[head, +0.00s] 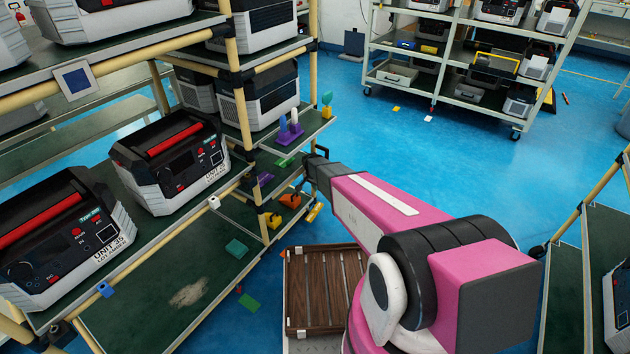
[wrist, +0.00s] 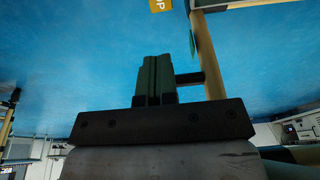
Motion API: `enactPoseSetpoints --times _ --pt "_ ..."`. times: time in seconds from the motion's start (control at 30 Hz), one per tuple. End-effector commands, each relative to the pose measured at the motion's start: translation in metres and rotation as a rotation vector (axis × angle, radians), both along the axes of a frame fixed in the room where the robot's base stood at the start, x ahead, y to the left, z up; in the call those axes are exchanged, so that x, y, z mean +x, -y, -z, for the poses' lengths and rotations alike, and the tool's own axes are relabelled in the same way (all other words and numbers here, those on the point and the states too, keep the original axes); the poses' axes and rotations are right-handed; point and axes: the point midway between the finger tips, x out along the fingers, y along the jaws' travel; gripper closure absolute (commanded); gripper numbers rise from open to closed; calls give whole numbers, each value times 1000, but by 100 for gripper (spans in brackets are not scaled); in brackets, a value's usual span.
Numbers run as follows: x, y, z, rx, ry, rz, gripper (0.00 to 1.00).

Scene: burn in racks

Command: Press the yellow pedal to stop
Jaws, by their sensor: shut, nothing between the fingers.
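A yellow pedal (head: 314,212) sits low at the end of the left rack in the head view, beside an orange piece (head: 290,201). In the wrist view a yellow block with letters ending in "OP" (wrist: 161,5) is cut off by the top edge; it appears to be the same pedal. My gripper (head: 303,186) is beside the rack's end post, apart from the pedal as far as I can see. In the wrist view my gripper (wrist: 156,60) is shut and empty, its dark fingers together, with blue floor beyond them.
A tan rack post (wrist: 212,55) stands close to the right of my fingers in the wrist view. A brown slatted crate (head: 325,290) lies below my arm. Open blue floor (head: 440,150) lies to the right.

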Motion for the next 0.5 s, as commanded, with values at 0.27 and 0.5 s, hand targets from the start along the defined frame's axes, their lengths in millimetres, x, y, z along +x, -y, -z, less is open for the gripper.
enactPoseSetpoints --times 0.27,0.5 --pt "12 8 54 -1 -2 0 100" --pt "20 14 97 -1 -2 0 100"
